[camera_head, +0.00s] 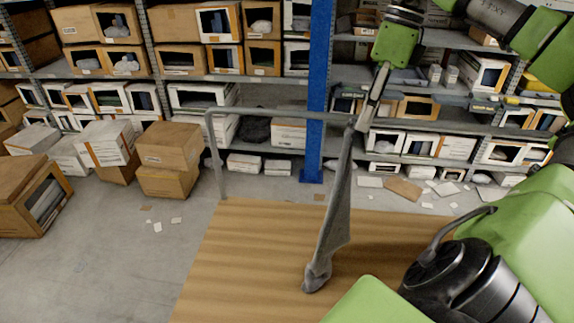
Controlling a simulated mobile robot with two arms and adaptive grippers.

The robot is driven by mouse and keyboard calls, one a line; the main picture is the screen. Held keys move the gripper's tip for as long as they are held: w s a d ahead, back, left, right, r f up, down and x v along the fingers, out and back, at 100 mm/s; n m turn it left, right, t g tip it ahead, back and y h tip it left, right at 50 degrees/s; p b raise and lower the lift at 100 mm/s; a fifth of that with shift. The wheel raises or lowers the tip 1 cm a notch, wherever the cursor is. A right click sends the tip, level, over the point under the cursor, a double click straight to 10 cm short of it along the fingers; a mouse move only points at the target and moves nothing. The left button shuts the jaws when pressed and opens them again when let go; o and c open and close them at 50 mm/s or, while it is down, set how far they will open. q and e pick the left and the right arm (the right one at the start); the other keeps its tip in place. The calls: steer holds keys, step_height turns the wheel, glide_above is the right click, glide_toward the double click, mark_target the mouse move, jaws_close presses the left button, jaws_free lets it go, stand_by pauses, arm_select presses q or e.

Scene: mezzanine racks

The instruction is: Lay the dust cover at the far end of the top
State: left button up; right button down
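The dust cover (337,205) is a grey cloth. It hangs in a narrow, nearly upright fold from my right gripper (362,122), which looks shut on its upper edge. Its lower end bunches at or just above the wooden top (235,255); I cannot tell whether it touches. The top is brown and striped, at the lower middle, with a grey metal rail (265,111) standing at its far end. The gripper is near the right part of that rail in the picture. My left gripper is not in view.
A blue post (315,100) and racks full of boxes stand behind the top. Cardboard boxes (168,158) stand on the floor at the left, with papers scattered at the right. The left part of the top is bare. My own arm parts hide its right side.

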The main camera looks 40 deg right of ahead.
step_height(320, 180, up, 8)
steer(key=r+m+h+p, duration=0.1)
steer(key=m, duration=0.2)
steer(key=w+a+r+m+h+p, duration=0.2)
steer(key=w+a+r+m+p, duration=0.35)
steer(key=a+r, duration=0.75)
step_height(320, 180, down, 11)
steer(key=w+a+n+b, duration=0.1)
steer(key=n+b, duration=0.1)
steer(key=shift+a+f+g, duration=0.2)
steer(key=shift+g, duration=0.2)
steer(key=shift+w, duration=0.1)
